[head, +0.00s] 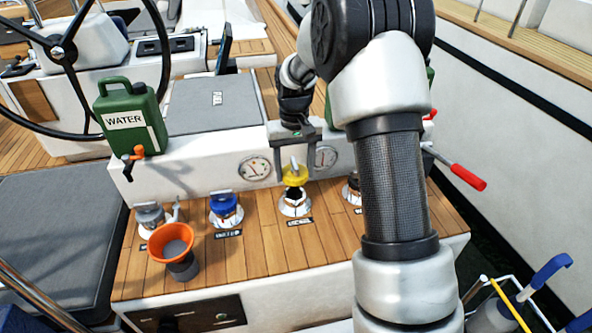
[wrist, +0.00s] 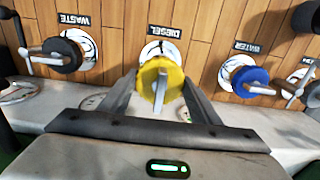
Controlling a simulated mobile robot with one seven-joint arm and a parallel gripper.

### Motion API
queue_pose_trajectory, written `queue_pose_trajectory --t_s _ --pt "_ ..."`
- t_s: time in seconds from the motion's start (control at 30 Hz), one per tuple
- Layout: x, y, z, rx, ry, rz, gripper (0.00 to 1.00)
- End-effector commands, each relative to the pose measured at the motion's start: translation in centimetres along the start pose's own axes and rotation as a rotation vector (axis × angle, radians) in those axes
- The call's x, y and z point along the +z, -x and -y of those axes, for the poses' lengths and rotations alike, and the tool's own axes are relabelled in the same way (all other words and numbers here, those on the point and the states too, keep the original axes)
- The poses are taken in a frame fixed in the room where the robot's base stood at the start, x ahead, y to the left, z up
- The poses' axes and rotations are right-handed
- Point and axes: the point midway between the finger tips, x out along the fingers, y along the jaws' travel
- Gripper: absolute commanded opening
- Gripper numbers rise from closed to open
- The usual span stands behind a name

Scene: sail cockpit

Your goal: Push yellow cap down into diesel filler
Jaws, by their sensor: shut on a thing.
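My gripper (head: 296,152) is shut on the yellow cap (head: 294,175), which has a pale raised handle across its top. In the wrist view the yellow cap (wrist: 161,84) sits between the two fingers. The diesel filler (head: 295,203) is a white-ringed deck fitting below the cap, with a dark opening or neck showing under it in the head view. The cap appears above the filler. In the wrist view the cap covers most of the filler (wrist: 157,48), and the DIESEL label (wrist: 164,31) lies beside it. Whether the cap touches the filler cannot be told.
The blue-capped water filler (head: 226,208) stands left, with a grey-capped filler (head: 150,214) and orange funnel (head: 171,244) beyond. The black-capped waste filler (wrist: 62,54) shows in the wrist view. A green water can (head: 131,115) and red-handled lever (head: 467,177) flank the gauges.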

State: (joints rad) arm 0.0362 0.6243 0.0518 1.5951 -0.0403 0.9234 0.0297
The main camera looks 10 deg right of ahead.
Motion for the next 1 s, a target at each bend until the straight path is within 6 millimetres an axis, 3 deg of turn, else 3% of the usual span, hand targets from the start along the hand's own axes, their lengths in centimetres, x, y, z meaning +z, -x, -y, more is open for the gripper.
queue_pose_trajectory --t_s 0.5,1.0 --pt "0.0 -5.0 0.0 0.000 0.000 -0.001 0.30" --pt "0.0 -5.2 0.0 0.000 0.000 -0.001 0.30"
